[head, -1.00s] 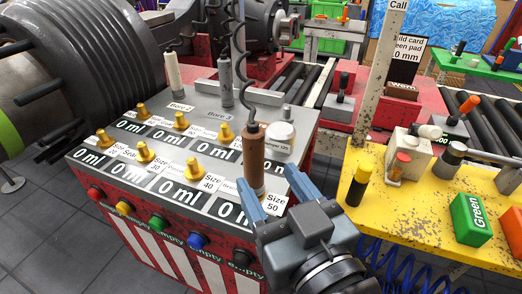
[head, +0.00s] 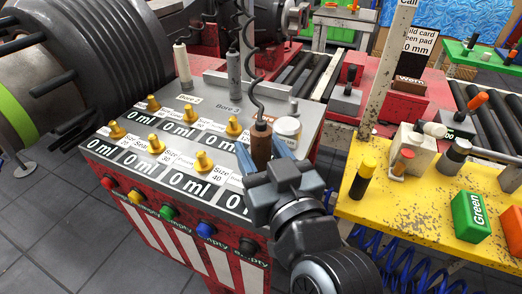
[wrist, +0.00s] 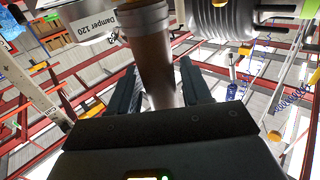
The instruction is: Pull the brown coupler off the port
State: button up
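The brown coupler (head: 261,142) stands upright at the right end of the grey bench top, with a dark coiled hose rising from its top. Its lower end and the port beneath are hidden behind my gripper (head: 262,160) in the head view. My gripper is open, with one blue finger on each side of the coupler. In the wrist view the coupler (wrist: 152,60) passes between the two fingers of my gripper (wrist: 160,88). A gap shows between it and the right finger; contact on the left is hard to tell.
A white-lidded jar (head: 287,130) stands close to the right of the coupler. Several yellow port fittings (head: 204,162) line the bench to its left. A grey coupler (head: 234,75) and a white one (head: 182,65) stand behind. A yellow table (head: 405,215) holds blocks at right.

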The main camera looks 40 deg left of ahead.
aim_at(265, 139)
grip_shut()
jog(key=shift+r, duration=0.1)
jog(key=shift+r, duration=0.6)
notch_tip(265, 139, up, 3)
jog(key=shift+f, duration=0.2)
jog(key=w+d+r+b, duration=0.1)
jog(key=d+r+b, duration=0.1)
jog(key=d+r, duration=0.5)
jog(key=d, duration=0.4)
jog(key=shift+w+d, duration=0.3)
jog(key=shift+w, duration=0.05)
